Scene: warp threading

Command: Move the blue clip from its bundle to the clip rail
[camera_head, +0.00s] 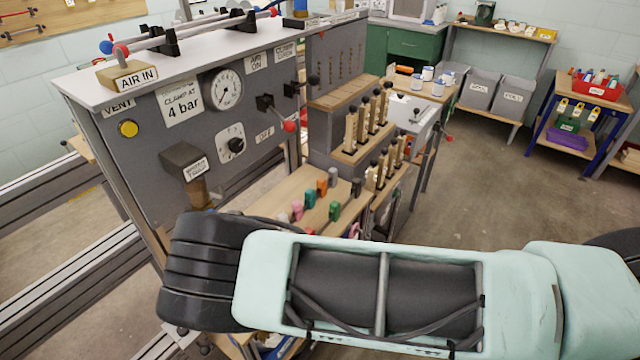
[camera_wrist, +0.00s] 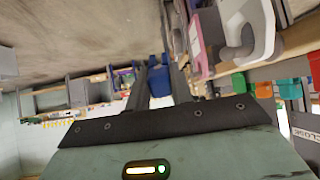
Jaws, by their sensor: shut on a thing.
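My gripper (camera_wrist: 157,68) shows in the wrist view with its two dark fingers on either side of the blue clip (camera_wrist: 158,82). It is shut on this clip, which is held clear of the wooden ledge. In the head view my arm hides the gripper and the blue clip. Several coloured clips stand on a wooden ledge (camera_head: 290,189) below the grey panel, among them an orange clip (camera_head: 322,188) and a green clip (camera_head: 335,211). A pink clip (camera_wrist: 206,32) is near the right finger in the wrist view. I cannot tell which part is the clip rail.
The grey panel (camera_head: 262,85) with a gauge and levers stands behind the ledge. Wooden racks of upright pegs (camera_head: 362,152) stand to the ledge's right. A red-knobbed lever (camera_head: 289,126) juts from the panel. Open floor (camera_head: 490,190) lies to the right.

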